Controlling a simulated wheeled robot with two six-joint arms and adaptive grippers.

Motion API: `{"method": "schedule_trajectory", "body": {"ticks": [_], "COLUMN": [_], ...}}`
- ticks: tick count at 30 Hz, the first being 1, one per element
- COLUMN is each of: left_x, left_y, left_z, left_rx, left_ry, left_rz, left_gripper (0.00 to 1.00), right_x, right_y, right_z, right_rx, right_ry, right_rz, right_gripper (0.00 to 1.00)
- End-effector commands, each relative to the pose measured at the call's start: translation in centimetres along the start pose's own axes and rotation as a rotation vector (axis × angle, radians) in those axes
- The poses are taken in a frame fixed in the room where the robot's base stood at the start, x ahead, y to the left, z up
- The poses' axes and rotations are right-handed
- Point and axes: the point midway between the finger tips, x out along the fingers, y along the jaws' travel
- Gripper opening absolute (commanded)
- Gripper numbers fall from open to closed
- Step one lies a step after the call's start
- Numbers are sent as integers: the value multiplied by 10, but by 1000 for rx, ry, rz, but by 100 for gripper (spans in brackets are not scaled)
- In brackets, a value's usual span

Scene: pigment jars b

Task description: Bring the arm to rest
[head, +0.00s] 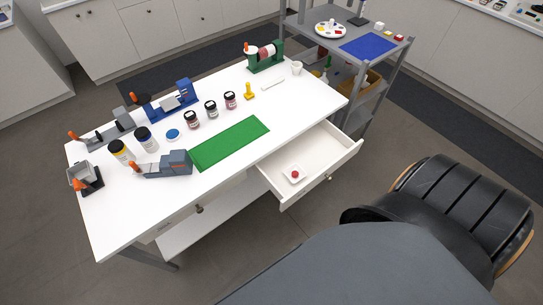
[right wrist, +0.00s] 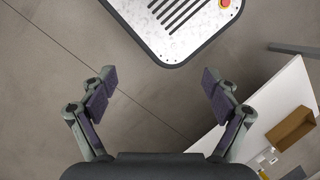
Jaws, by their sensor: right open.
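My right gripper (right wrist: 158,82) shows in the right wrist view. Its two fingers are wide apart with nothing between them, above bare grey floor. It is clear of the white furniture at the right of that view. Neither gripper shows in the head view, and my left gripper is in no view.
In the head view, a white table (head: 110,215) holds several jars, a green mat (head: 230,143) and blue and grey devices. A black chair (head: 460,215) and a grey shelf cart (head: 300,20) stand nearby.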

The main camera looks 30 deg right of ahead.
Motion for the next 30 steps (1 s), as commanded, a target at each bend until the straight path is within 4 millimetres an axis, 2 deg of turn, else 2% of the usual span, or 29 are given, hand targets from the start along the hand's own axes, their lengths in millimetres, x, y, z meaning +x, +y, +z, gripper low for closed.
{"method": "schedule_trajectory", "body": {"ticks": [3,7,19,20,22,25,27,30], "left_x": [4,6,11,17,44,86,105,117], "left_y": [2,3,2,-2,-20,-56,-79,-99], "left_z": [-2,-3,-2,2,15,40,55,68], "left_rx": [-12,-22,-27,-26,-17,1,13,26], "left_ry": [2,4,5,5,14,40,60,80], "left_rz": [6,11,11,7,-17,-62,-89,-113], "left_gripper": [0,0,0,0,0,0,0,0], "right_x": [0,-1,1,6,26,54,66,72], "right_y": [14,23,30,32,43,59,63,63], "right_z": [-9,-15,-20,-23,-37,-65,-81,-94], "right_rx": [-13,-23,-38,-57,-159,-391,-544,-696], "right_ry": [9,16,24,34,83,185,246,301], "right_rz": [22,37,50,57,97,171,210,241], "right_gripper": [88,88,88,88,88,88,88,88]}}
